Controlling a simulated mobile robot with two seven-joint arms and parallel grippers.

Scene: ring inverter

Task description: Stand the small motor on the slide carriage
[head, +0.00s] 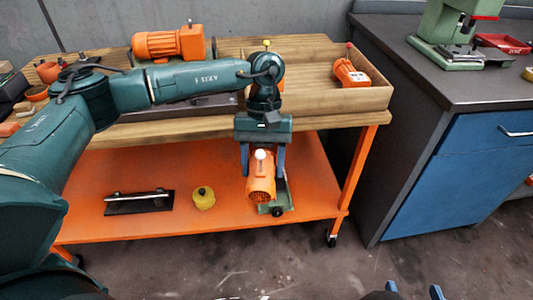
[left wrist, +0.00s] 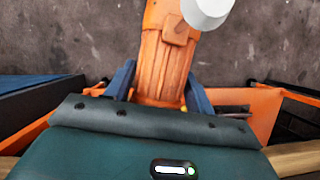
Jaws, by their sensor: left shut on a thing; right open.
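My left gripper (head: 263,172) is shut on an orange ribbed motor (head: 261,186) with a white round knob, above the orange lower shelf. The motor and knob also show between the blue fingers in the left wrist view (left wrist: 160,62). A green plate with a dark round part (head: 276,209) shows below and behind the motor, partly hidden by it; I cannot tell whether they touch. A black base with a silver bar (head: 138,202) lies on the shelf to the left. I cannot tell which is the slide carriage. My right gripper (head: 413,291) is open and empty at the bottom edge.
A yellow weight-like piece (head: 203,198) stands on the orange shelf (head: 180,160). A larger orange motor (head: 168,44) and another orange motor (head: 349,73) are on the wooden top (head: 330,121). A blue cabinet (head: 450,170) stands at the right.

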